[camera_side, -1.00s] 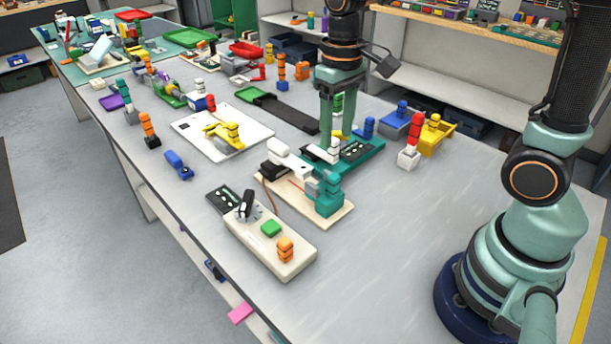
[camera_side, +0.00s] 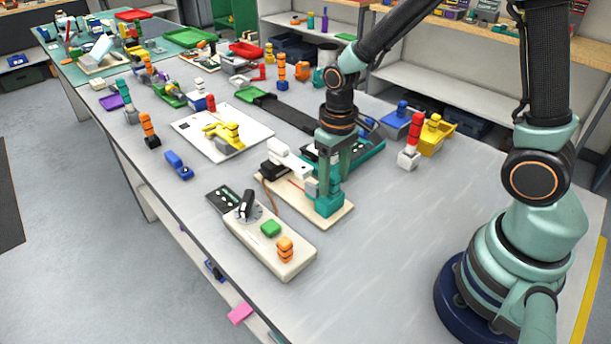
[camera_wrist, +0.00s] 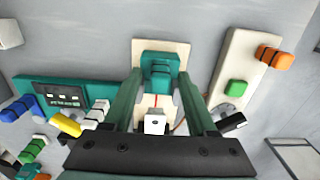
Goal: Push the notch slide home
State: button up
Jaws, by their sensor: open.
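A beige board (camera_side: 343,217) carries a teal block with a ribbed handle (camera_side: 328,203), a white arm with a black end (camera_side: 287,158), and a thin red line. I cannot tell for sure which piece is the notch slide. My gripper (camera_side: 332,178) is open, pointing down just above the teal handle and partly hiding it. In the wrist view the board (camera_wrist: 144,50) shows the teal block (camera_wrist: 160,64) between the two open fingers (camera_wrist: 160,82), with a white piece (camera_wrist: 155,124) nearer the palm. Contact with the handle cannot be told.
A control box (camera_side: 290,262) with a black knob, green button and orange handle stands in front of the board. A teal panel (camera_side: 372,155) lies behind it, partly hidden by my arm. A yellow mechanism on a white plate (camera_side: 195,147) is left. The table at right front is clear.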

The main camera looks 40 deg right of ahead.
grip_shut()
dwell(1.4)
